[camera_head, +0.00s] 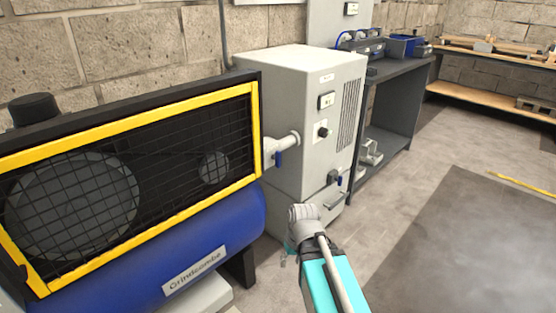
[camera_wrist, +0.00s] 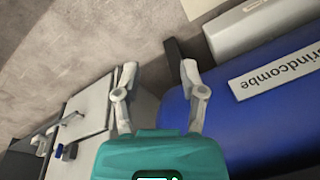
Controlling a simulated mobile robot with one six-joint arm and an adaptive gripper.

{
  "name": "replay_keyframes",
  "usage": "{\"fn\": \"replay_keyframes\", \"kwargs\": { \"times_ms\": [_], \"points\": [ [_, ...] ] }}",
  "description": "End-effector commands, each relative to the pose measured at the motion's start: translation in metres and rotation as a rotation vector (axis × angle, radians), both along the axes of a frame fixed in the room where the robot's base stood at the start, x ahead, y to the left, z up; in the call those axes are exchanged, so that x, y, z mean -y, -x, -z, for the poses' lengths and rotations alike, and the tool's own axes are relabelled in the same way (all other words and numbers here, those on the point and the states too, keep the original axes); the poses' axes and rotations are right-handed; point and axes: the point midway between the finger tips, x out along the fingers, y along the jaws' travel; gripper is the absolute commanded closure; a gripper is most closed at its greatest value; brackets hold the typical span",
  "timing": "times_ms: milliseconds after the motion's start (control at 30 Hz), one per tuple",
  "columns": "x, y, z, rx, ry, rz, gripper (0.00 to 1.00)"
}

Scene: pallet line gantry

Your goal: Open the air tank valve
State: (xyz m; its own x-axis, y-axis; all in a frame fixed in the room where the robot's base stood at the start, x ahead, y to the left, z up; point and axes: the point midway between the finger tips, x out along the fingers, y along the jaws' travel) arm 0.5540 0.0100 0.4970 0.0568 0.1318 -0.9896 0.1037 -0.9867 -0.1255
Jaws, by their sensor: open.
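The blue air tank (camera_head: 232,222) lies at the left in the head view, under a yellow-framed mesh guard. A white pipe fitting with a small blue lever (camera_head: 278,158) sticks out at the guard's right end, next to the grey cabinet. I take it for the valve; its exact setting is too small to tell. My gripper (camera_wrist: 158,72) is open and empty in the wrist view, with the tank (camera_wrist: 268,115) to its right. In the head view my gripper is mostly hidden by my arm, low in front of the tank's end and apart from the lever.
The grey cabinet (camera_head: 300,90) stands right of the tank; it also shows in the wrist view (camera_wrist: 92,105). A second blue lever (camera_head: 338,181) sits low on it, above a bar handle (camera_head: 337,200). A dark workbench (camera_head: 395,75) stands beyond. The floor at the right is clear.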

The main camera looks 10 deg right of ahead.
Motion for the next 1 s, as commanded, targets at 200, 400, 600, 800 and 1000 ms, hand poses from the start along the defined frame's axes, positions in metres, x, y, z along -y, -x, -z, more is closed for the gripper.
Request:
{"fn": "replay_keyframes", "kwargs": {
  "times_ms": [200,400,600,800,1000],
  "points": [
    [-0.011,-0.033,-0.012,0.161,-0.202,-0.147,0.47],
    [-0.015,-0.067,-0.037,0.385,-0.368,-0.268,0.47],
    [-0.006,-0.101,-0.07,0.649,-0.477,-0.345,0.47],
    [0.017,-0.132,-0.11,0.935,-0.52,-0.374,0.47],
    [0.053,-0.158,-0.149,1.212,-0.497,-0.355,0.47]
  ]
}}
